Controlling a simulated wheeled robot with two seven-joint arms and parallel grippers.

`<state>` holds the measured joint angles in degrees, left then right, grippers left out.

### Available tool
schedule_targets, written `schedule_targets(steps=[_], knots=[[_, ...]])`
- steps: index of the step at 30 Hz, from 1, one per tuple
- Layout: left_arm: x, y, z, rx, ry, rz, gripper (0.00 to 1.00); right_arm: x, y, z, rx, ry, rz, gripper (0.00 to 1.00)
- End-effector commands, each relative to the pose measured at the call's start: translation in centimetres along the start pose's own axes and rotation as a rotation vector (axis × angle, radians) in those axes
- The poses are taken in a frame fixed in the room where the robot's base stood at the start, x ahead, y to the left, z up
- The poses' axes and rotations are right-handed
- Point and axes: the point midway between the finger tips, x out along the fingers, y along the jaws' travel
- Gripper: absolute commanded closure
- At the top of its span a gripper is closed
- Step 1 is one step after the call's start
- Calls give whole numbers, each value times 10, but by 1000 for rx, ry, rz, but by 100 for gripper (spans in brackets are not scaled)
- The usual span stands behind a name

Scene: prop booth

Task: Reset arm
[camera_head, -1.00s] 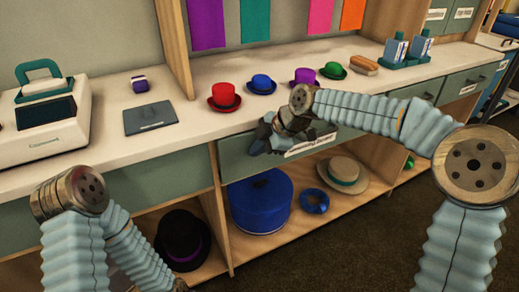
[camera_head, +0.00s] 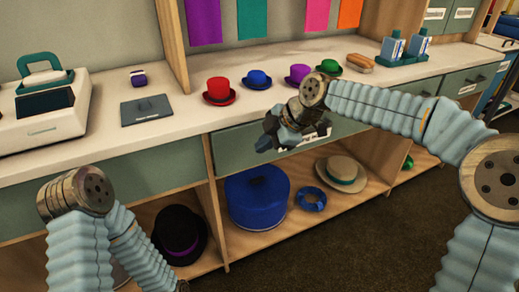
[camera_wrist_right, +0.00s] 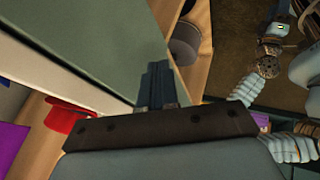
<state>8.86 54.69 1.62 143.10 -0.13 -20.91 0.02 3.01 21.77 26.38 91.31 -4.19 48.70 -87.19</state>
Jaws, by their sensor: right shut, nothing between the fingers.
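My right gripper (camera_head: 272,136) is in front of the counter's middle drawer, below the small hats, and covers part of the drawer label. In the right wrist view its fingers (camera_wrist_right: 157,85) are together with nothing between them, beside the pale green drawer front (camera_wrist_right: 75,40). My left arm comes in at the lower left of the head view; its gripper is outside the frame.
On the counter (camera_head: 180,118) stand a red hat (camera_head: 220,91), a blue hat (camera_head: 258,79), a purple hat (camera_head: 297,74) and a green hat (camera_head: 328,66). Below are a blue round box (camera_head: 256,200), a straw hat (camera_head: 341,173) and a black hat (camera_head: 180,232). Open floor lies at the right front.

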Motion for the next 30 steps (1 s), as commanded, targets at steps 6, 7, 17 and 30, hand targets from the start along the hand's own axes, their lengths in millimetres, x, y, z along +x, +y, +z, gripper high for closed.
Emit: schedule_targets(steps=[6,7,17,30], knots=[[1,0,0,1,0,0,45,-40,0,1,1,-2,4,100],[1,0,0,1,0,0,45,-45,0,1,1,-2,2,100],[2,0,0,1,-1,0,45,-25,-12,21,144,-1,-23,100],[1,0,0,1,-1,0,45,222,-243,137,1366,-169,-123,100]])
